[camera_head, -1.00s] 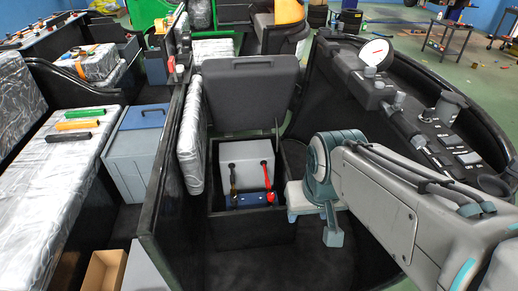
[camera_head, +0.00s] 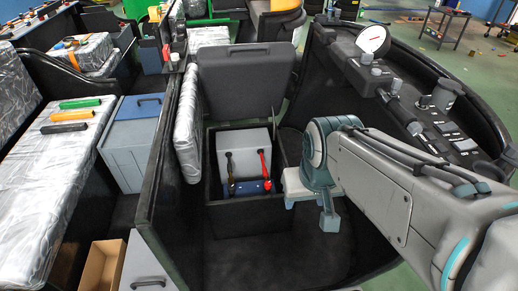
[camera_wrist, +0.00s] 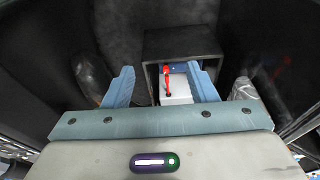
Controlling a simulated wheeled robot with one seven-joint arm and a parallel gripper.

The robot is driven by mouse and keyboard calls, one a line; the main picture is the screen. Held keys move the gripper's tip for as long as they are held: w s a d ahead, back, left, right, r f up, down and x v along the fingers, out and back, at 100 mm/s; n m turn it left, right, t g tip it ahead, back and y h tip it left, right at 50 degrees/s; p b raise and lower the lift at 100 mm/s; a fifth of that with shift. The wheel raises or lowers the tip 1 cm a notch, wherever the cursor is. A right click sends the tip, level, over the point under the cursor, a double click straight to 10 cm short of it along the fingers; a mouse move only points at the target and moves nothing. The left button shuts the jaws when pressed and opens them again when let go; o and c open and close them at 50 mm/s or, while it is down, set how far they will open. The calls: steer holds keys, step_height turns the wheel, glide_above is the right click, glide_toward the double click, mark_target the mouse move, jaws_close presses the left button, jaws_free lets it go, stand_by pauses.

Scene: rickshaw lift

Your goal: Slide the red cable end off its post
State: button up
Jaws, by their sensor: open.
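The red cable (camera_head: 265,163) lies over the front of the grey battery (camera_head: 242,147) in the open compartment. Its lower end is near a blue bar (camera_head: 250,187) at the battery's front. In the wrist view the red cable (camera_wrist: 168,82) runs to a round red end (camera_wrist: 167,70); the post under it cannot be made out. My gripper (camera_head: 309,212) is to the right of the compartment in the head view. In the wrist view my gripper (camera_wrist: 160,68) is open, its two blue fingers apart and empty, with the cable seen between them but farther off.
The dark compartment lid (camera_head: 244,82) stands raised behind the battery. A tall black panel (camera_head: 160,130) rises on the left. A console with a gauge (camera_head: 372,40) curves along the right. Dark floor (camera_head: 262,245) lies free in front of the compartment.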

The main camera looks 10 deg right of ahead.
steer(key=shift+c, duration=1)
steer(key=t+y+b, duration=0.2)
steer(key=b, duration=2)
glide_above(266, 172)
steer(key=s+d, duration=0.3)
steer(key=s, duration=0.3)
step_height(266, 172, down, 32)
steer(key=b+x, duration=0.1)
steer(key=x, duration=0.3)
steer(key=b+x, duration=0.1)
steer(key=x, duration=0.4)
steer(key=b+x, duration=0.1)
steer(key=x, duration=0.3)
steer(key=shift+w+a+f, duration=0.15)
steer(key=shift+a+f, duration=0.15)
steer(key=shift+a, duration=0.05)
jaws_close()
